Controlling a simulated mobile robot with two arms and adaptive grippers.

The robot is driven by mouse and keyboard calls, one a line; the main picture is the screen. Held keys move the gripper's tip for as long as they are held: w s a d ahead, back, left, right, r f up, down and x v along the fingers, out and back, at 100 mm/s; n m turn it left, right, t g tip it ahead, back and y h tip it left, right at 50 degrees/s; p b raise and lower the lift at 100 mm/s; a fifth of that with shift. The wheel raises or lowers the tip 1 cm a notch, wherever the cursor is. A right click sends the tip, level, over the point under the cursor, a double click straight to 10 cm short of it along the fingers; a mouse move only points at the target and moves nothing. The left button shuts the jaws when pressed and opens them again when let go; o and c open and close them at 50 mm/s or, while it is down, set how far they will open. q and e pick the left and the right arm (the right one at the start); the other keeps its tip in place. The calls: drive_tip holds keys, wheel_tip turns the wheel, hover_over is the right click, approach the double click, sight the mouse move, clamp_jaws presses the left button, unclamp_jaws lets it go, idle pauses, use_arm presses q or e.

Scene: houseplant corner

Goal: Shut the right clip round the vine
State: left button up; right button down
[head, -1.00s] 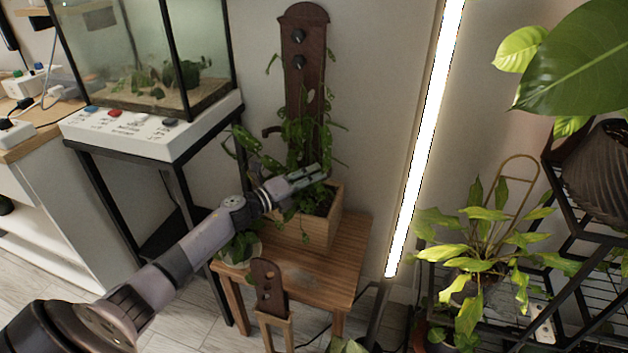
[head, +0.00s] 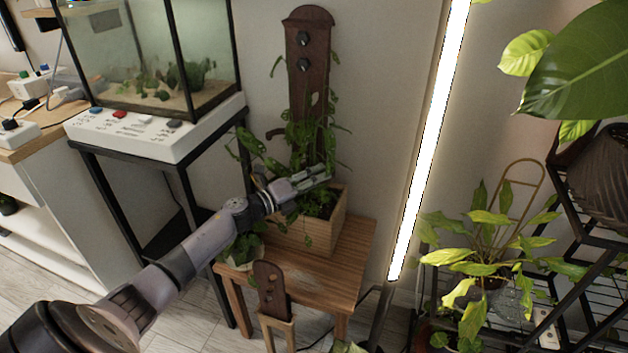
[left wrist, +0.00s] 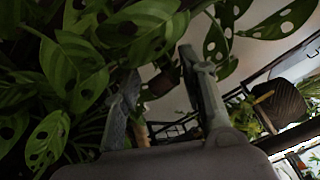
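A dark brown upright board (head: 309,50) with two black knobs stands behind a wooden planter box (head: 322,238). A leafy vine (head: 303,138) grows from the box up the board. A dark arm-like part sticks out from the board's left side; I cannot make out a right clip or whether it is shut. My left gripper (head: 328,173) is among the leaves in front of the board's lower part. In the left wrist view its two fingers (left wrist: 165,95) are apart, with a small dark brown part (left wrist: 161,81) and leaves (left wrist: 150,28) beyond them. My right gripper is not in view.
The box stands on a small wooden table (head: 342,275), with a small potted plant (head: 241,250) and a lower brown board (head: 270,287) near its front left. A glass tank (head: 150,60) is left. A bright light tube (head: 430,140) and a black plant rack (head: 577,215) are right.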

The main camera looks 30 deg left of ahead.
use_arm(q)
drive_tip(key=v, duration=1.2)
